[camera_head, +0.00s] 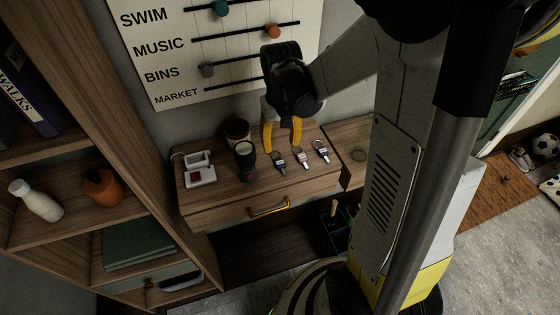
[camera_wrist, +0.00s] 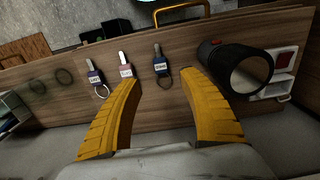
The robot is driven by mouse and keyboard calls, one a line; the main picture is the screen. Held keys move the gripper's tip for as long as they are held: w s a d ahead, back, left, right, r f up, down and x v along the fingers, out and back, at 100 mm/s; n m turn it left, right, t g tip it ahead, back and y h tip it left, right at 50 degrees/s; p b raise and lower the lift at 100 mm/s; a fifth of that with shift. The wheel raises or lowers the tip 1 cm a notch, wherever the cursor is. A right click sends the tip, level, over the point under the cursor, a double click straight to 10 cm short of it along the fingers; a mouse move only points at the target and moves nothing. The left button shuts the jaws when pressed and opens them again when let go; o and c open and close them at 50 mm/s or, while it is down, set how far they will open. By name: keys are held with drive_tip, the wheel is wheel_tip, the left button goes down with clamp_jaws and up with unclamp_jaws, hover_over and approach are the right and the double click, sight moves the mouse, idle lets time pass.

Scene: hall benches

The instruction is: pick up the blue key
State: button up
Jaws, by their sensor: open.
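Three tagged keys lie in a row on the wooden drawer top. The key with the blue tag (camera_head: 279,162) is the one nearest the black flashlight; it also shows in the wrist view (camera_wrist: 160,66). A key with a pinkish tag (camera_head: 304,158) lies beside it, also in the wrist view (camera_wrist: 125,70). A key with a dark purplish tag (camera_head: 321,149) is farthest from the flashlight, also in the wrist view (camera_wrist: 95,77). My gripper (camera_head: 282,148) is open and empty, pointing down above the keys. In the wrist view the blue key lies between the yellow fingertips (camera_wrist: 160,80).
A white device with a red button (camera_head: 198,171) is at left. A wall board (camera_head: 215,50) rises behind. The drawer handle (camera_head: 269,207) sticks out in front.

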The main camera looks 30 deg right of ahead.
sight(280, 162)
drive_tip(key=f+b, duration=0.1)
drive_tip(key=f, duration=0.3)
drive_tip(key=f+b, duration=0.2)
drive_tip(key=f, duration=0.2)
drive_tip(key=shift+w+f, duration=0.2)
drive_tip(key=shift+f, duration=0.15)
drive_tip(key=shift+r, duration=0.1)
drive_tip(key=c, duration=1)
